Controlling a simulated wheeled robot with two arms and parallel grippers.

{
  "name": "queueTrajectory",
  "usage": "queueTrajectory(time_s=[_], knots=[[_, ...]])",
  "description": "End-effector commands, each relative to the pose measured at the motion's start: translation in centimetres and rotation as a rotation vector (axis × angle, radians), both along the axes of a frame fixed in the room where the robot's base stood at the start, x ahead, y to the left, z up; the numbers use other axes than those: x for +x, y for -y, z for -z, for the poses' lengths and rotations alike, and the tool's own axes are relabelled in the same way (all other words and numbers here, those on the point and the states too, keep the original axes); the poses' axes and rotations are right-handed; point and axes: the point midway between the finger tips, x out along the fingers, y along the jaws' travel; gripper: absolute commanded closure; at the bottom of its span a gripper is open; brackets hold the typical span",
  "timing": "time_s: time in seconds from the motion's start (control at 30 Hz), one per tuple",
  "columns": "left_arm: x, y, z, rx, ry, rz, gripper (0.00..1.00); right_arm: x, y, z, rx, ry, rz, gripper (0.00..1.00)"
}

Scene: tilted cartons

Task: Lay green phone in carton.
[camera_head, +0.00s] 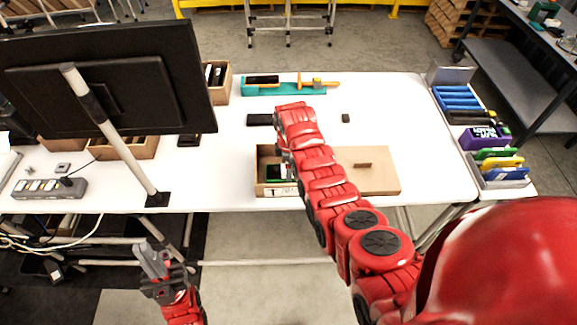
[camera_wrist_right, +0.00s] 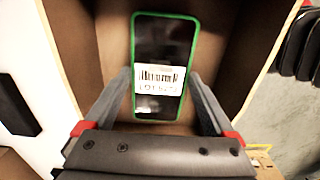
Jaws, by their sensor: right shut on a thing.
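The green phone (camera_wrist_right: 165,38) is a dark slab with a green rim and a white barcode label. In the right wrist view it stands between the fingers of my right gripper (camera_wrist_right: 160,75), which is shut on it. Brown carton walls (camera_wrist_right: 78,40) lie on both sides of the phone. In the head view the open carton (camera_head: 268,190) is at the front edge of the white table, partly hidden by my right arm; a bit of green shows inside. My left gripper (camera_head: 157,268) is empty, low in front of the table; its finger gap is unclear.
A monitor (camera_head: 110,80) on a slanted pole fills the left. A teal tray (camera_head: 290,88) is at the back. Blue bins and a rack of coloured phones (camera_head: 500,160) stand at the right.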

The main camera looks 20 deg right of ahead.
Motion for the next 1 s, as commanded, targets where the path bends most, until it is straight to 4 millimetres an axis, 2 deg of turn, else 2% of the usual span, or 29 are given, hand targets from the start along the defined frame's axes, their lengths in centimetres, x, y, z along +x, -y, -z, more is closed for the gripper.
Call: queueTrajectory(time_s=[0.33, 0.37, 0.4, 0.77, 1.0], knots=[[0.0, 0.0, 0.5, 0.0, 0.0, 0.0, 1.0, 0.1, 0.0, 0.5, 0.0, 0.002, 0.0, 0.79], [0.0, 0.0, 0.4, 0.0, 0.0, 0.0, 1.0, 0.1, 0.0, 0.5, 0.0, 0.002, 0.0, 0.09], [0.0, 0.0, 0.3, 0.0, 0.0, 0.0, 1.0, 0.1, 0.0, 0.4, -0.001, 0.002, 0.0, 0.02], [0.0, 0.0, 0.1, 0.0, 0.0, 0.0, 1.0, 0.1, 0.0, -0.1, 0.0, 0.003, 0.0, 0.0], [0.0, 0.0, 1.3, 0.0, 0.0, 0.0, 1.0, 0.2, 0.0, -2.6, -0.001, 0.01, 0.0, 0.0]])
